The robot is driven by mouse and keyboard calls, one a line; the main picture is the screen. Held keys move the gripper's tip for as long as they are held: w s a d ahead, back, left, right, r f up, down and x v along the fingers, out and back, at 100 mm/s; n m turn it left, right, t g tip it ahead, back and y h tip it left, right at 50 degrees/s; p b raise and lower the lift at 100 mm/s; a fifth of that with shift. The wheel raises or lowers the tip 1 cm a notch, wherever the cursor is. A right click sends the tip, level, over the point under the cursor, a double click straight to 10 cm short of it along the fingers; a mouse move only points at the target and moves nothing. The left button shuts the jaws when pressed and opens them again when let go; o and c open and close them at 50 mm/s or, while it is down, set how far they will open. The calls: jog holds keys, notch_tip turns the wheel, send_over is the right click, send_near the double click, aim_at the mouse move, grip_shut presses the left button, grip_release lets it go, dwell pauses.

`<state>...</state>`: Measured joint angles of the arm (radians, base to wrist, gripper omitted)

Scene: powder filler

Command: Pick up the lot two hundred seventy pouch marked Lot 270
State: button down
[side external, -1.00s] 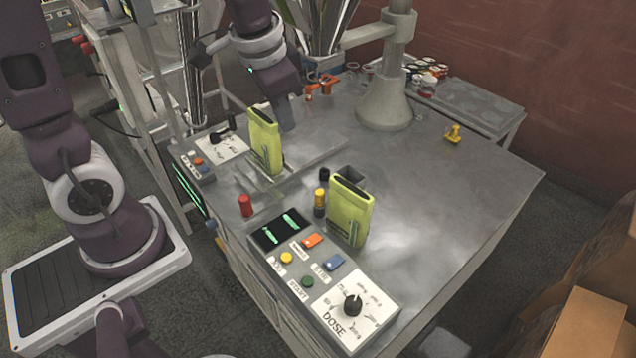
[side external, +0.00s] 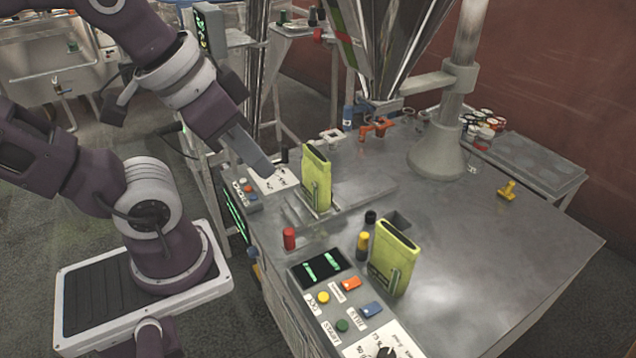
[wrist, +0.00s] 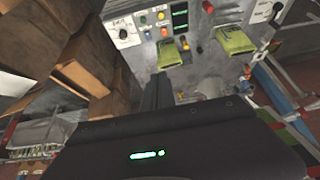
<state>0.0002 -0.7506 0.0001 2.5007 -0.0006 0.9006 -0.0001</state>
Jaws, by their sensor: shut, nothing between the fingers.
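Two yellow-green pouches stand upright on the grey metal table. The back pouch (side external: 317,180) stands by the flat plate; the front pouch (side external: 394,262) stands behind the control panel. In the wrist view, the front pouch (wrist: 171,54) is near the top centre and the back pouch (wrist: 234,40) is to its right. Their lot markings are too small to read, so I cannot tell which is Lot 270. My gripper (side external: 268,172) is shut and empty, above the table's left edge, left of the back pouch and apart from it. Its shut fingers (wrist: 157,90) show in the wrist view.
The control panel (side external: 345,300) with buttons and dial lies at the table's front. A red knob (side external: 289,238) and a yellow-topped post (side external: 363,243) stand near the pouches. A steel column (side external: 440,150) rises at the back. The right table side is mostly clear, with a yellow stamp (side external: 508,190).

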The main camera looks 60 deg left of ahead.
dwell(0.3)
jog(key=shift+c, duration=2.2)
grip_release()
